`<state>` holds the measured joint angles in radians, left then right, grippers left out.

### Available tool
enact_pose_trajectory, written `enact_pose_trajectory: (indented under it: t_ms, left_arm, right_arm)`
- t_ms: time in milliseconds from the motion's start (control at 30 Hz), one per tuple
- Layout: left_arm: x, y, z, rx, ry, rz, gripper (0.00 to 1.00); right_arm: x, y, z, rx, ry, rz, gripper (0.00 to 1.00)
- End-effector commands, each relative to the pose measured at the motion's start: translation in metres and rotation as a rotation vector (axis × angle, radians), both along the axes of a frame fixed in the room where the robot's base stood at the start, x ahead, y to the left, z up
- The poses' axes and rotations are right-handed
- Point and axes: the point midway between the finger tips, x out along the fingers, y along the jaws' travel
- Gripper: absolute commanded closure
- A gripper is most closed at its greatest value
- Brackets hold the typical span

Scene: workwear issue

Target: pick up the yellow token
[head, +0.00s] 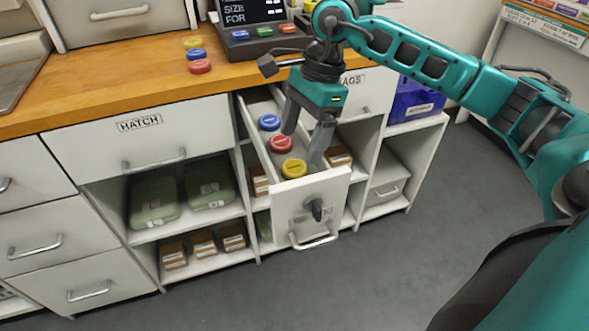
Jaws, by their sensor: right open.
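A yellow token (294,168) lies in the open narrow drawer (312,192), near its front panel. A red token (281,144) and a blue token (269,122) lie behind it in the same drawer. Another yellow token (192,43) lies on the wooden counter. My right gripper (302,146) points down over the drawer, with its fingers apart and nothing between them. Its fingertips are close to the red and yellow tokens; I cannot tell whether they touch. My left gripper is not in view.
Shelves below hold green packs (154,198) and brown boxes. A blue crate (415,103) stands right. The grey floor is clear.

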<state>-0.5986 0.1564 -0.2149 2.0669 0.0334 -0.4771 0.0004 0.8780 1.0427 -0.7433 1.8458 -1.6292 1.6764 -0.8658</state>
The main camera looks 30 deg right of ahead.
Motion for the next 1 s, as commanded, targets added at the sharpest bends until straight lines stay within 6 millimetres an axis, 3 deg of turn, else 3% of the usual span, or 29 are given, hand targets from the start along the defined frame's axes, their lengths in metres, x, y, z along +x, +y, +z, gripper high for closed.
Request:
enact_pose_trajectory:
  t_ms: [400,633,1000]
  left_arm:
    - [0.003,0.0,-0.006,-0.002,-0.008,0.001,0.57]
    - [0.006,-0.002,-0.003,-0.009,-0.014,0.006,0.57]
    - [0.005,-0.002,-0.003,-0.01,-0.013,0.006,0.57]
  right_arm:
    - [-0.003,0.012,-0.049,0.002,0.002,0.001,0.19]
    - [-0.003,0.013,-0.05,0.002,0.0,0.0,0.19]
    - [-0.003,0.012,-0.05,0.002,0.0,0.0,0.54]
